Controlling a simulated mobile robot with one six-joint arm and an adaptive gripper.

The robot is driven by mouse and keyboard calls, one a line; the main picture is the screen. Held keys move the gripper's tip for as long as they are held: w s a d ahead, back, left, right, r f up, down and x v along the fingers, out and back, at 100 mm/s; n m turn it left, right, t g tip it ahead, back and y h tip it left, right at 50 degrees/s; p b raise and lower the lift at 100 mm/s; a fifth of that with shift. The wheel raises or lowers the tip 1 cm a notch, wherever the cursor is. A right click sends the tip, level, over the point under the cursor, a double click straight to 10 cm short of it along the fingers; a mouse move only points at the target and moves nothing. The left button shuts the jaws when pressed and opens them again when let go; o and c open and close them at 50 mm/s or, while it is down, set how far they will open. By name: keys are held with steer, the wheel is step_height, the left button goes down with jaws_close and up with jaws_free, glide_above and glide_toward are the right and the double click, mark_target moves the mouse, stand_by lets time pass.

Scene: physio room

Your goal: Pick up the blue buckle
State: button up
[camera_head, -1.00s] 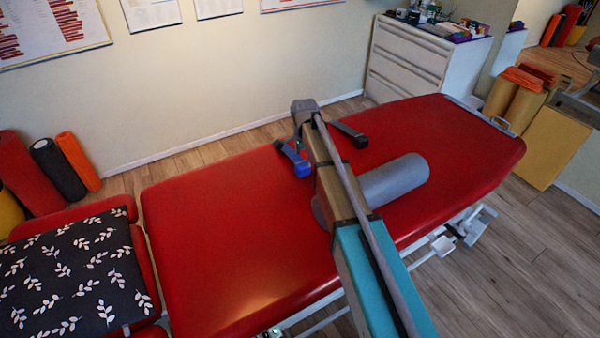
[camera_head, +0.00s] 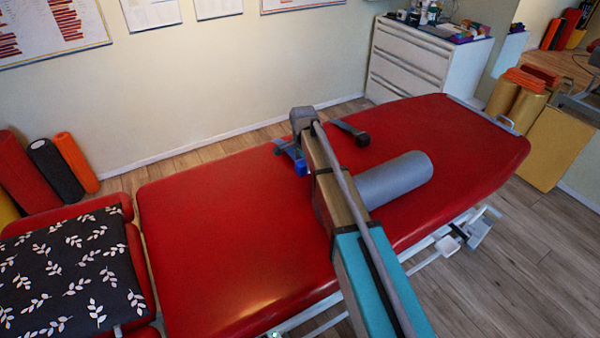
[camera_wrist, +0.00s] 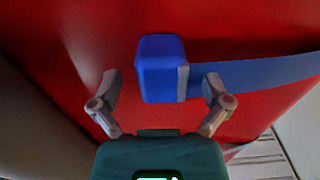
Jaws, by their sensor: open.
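The blue buckle (camera_wrist: 158,68) is a small blue block at the end of a blue-grey strap (camera_wrist: 250,73), against the red padded surface of the treatment table. In the wrist view my gripper (camera_wrist: 162,82) is open, one finger on each side of the buckle, with gaps showing between them. I cannot tell how far above the table the fingertips are. In the head view the buckle (camera_head: 301,168) shows as a small blue patch near the table's far edge, beside my arm. My fingers are not clear there.
The red treatment table (camera_head: 230,230) fills the middle. A grey roll (camera_head: 395,179) lies on it right of my arm. A second strap end with a dark tip (camera_head: 362,139) lies near the far edge. A patterned cushion (camera_head: 65,270) is at the left, a white drawer cabinet (camera_head: 405,60) behind.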

steer(key=shift+f+b, duration=0.4)
steer(key=shift+f, duration=0.25)
steer(key=c, duration=1.3)
steer(key=shift+r, duration=0.15)
step_height(320, 180, up, 3)
steer(key=p, duration=0.3)
steer(key=shift+s+d+r+p, duration=0.7)
steer(key=shift+s+r+p, duration=1)
steer(key=shift+s, duration=0.55)
steer(key=shift+s+d+r+p, duration=0.7)
steer(key=shift+s+r+p, duration=0.9)
steer(key=shift+s, duration=0.6)
steer(key=shift+s+d+r+p, duration=0.7)
steer(key=shift+s+r+p, duration=1)
steer(key=shift+s, duration=0.55)
